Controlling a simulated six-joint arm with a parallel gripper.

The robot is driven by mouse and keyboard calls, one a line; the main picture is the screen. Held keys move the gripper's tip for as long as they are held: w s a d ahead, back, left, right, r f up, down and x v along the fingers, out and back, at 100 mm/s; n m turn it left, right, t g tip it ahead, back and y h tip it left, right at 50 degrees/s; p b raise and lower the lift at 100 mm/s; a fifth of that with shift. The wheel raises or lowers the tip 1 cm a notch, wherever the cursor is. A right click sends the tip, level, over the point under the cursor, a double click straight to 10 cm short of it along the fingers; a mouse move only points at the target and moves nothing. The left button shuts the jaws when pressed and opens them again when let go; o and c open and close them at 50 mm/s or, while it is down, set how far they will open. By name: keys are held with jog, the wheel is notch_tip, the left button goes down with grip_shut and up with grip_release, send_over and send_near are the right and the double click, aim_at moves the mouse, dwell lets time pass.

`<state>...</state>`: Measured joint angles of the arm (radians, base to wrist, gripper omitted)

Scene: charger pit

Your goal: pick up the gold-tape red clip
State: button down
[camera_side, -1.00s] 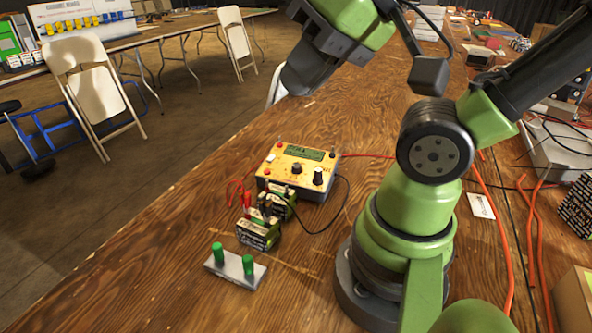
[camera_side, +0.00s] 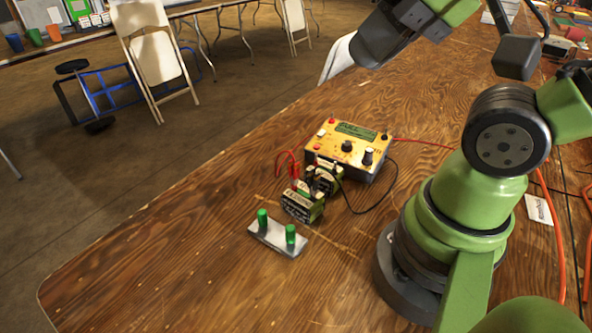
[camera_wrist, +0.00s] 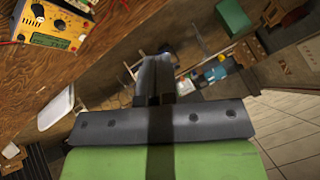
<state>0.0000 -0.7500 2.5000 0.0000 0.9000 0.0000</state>
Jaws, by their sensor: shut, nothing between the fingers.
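Red clips (camera_side: 294,171) with red leads sit at the small green-and-black battery blocks (camera_side: 303,204) on the wooden table in the side view. No gold tape can be made out at this size. A yellow charger box (camera_side: 350,150) with a display and knobs stands just behind them. It also shows at the top left of the wrist view (camera_wrist: 50,35). My gripper (camera_wrist: 154,72) is shut and empty in the wrist view. It is raised, away from the clips, and points past the table edge. Its fingertips cannot be made out in the side view.
A grey block with two green posts (camera_side: 277,236) lies in front of the batteries. A black lead loops right of them, and a red cable runs from the charger toward my base. The table's left front is bare. White folding chairs (camera_side: 150,60) stand on the floor beyond.

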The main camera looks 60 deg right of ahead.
dwell(0.3)
jog(key=c, duration=1)
grip_release()
jog(key=shift+o, duration=0.2)
jog(key=n+g+h, duration=0.2)
jog(key=n+g, duration=0.1)
jog(key=g, duration=0.4)
send_over(292, 161)
jog(key=f, duration=1.3)
jog(key=shift+s+a+f, duration=0.2)
jog(key=shift+s+f, duration=0.05)
jog(key=shift+f, duration=0.15)
notch_tip(292, 161, down, 5)
jog(key=shift+w+f, duration=0.1)
jog(key=shift+w+d+f, duration=0.1)
jog(key=shift+d+f, duration=0.05)
jog(key=shift+f, duration=1.25)
jog(key=shift+w+d+f, duration=0.1)
jog(key=shift+f, duration=1.3)
